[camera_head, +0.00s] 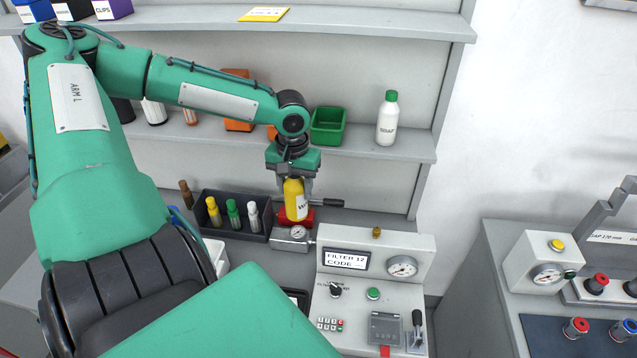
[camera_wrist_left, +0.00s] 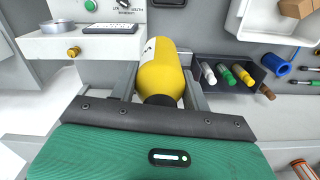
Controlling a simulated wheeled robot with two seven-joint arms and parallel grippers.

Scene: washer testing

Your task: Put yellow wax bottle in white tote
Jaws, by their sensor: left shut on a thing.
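The yellow wax bottle (camera_head: 296,200) is upright under my left gripper (camera_head: 293,175), which is shut on its top. The bottle's base is at or just above a red fixture (camera_head: 296,217) with a gauge; I cannot tell if they touch. In the left wrist view the bottle (camera_wrist_left: 163,70) is between the fingers of the left gripper (camera_wrist_left: 160,98). A white tote (camera_wrist_left: 262,28) is at the top right of that view, with a brown box partly seen in it. In the head view only a white edge of it (camera_head: 218,257) shows beside my arm. My right gripper is out of view.
A dark rack (camera_head: 237,228) with several small capped bottles stands left of the red fixture. A control panel (camera_head: 345,290) with a gauge is in front of it. Shelves behind hold a green bin (camera_head: 328,126) and a white soap bottle (camera_head: 387,119).

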